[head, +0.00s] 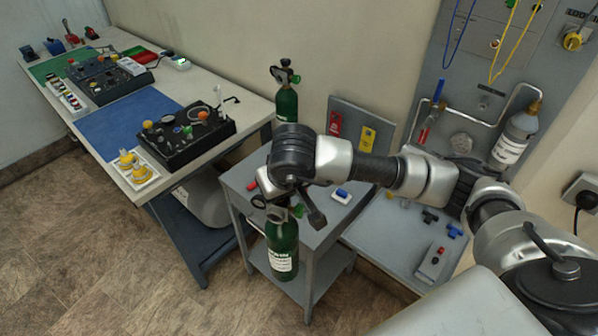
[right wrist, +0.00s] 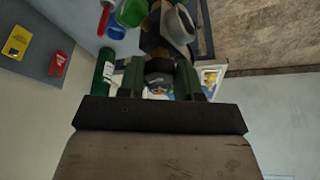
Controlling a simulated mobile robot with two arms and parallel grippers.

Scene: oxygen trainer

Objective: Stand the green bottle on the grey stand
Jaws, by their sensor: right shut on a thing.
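In the head view, my right gripper (head: 273,202) is over the grey stand's near edge, shut on the valve top of a green bottle (head: 283,250) with a white label. The bottle hangs roughly upright in front of the grey stand (head: 238,187), a trolley with a top and a lower shelf (head: 318,268). In the right wrist view, a dark round part sits between the fingers (right wrist: 158,78). The bottle's clearance from the lower shelf cannot be told. A second green bottle (head: 287,104) stands behind, near the wall. My left gripper is out of view.
A long table (head: 245,103) with training panels and a blue mat (head: 125,118) stands at the left. A grey board (head: 345,113) with red and yellow tags is behind the stand. A blue-and-white item (head: 341,196) lies right of the bottle. A wall panel with tubing is at the right.

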